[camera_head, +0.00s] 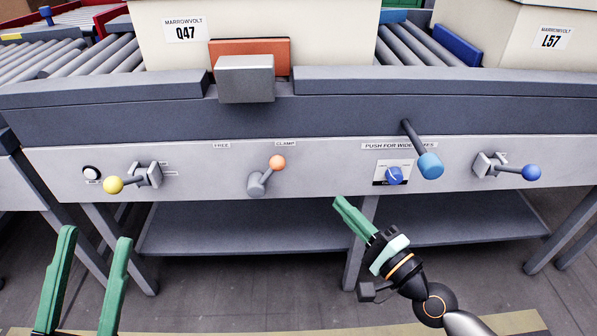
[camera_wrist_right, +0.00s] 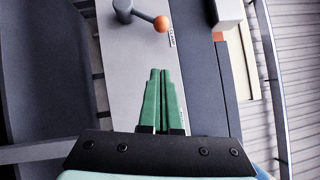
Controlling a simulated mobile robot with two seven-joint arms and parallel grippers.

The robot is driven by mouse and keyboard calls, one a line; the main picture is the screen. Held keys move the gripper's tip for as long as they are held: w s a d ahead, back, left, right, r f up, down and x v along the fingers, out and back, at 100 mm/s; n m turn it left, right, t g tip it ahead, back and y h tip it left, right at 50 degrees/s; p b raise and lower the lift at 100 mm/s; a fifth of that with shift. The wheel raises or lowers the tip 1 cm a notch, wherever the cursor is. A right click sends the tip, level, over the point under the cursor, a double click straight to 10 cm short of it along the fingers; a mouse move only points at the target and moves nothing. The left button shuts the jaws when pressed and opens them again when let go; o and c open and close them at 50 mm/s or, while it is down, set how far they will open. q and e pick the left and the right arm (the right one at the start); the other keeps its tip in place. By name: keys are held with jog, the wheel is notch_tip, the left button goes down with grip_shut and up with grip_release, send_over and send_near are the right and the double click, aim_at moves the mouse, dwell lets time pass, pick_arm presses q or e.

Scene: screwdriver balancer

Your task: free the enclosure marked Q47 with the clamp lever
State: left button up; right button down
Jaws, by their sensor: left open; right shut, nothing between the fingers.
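The cream enclosure marked Q47 (camera_head: 185,50) stands on the conveyor at the top. A grey block (camera_head: 245,82) with an orange plate (camera_head: 278,48) behind it sits at its front face. The clamp lever (camera_head: 278,162) has an orange knob and leans up and right, toward the CLAMP label (camera_head: 285,143); the FREE label (camera_head: 221,145) is to its left. My right gripper (camera_head: 340,202) is shut and empty, below and right of the lever and apart from it. In the right wrist view, the gripper (camera_wrist_right: 160,75) points toward the orange knob (camera_wrist_right: 161,23). My left gripper (camera_head: 95,238) is open and empty at lower left.
The panel also carries a yellow-knobbed lever (camera_head: 113,185), a large blue-ended lever (camera_head: 430,165), a blue rotary knob (camera_head: 394,176) and a blue-knobbed lever (camera_head: 530,172). Another enclosure, L57 (camera_head: 510,45), stands at right. A shelf (camera_head: 230,228) lies below the panel.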

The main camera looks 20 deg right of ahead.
aim_at(266, 174)
jog(key=w+a+r+p, duration=0.2)
jog(key=w+a, duration=0.4)
jog(key=w, duration=0.3)
jog(key=shift+w+p, duration=0.4)
jog(key=shift+p, duration=0.4)
jog(key=shift+r, duration=0.1)
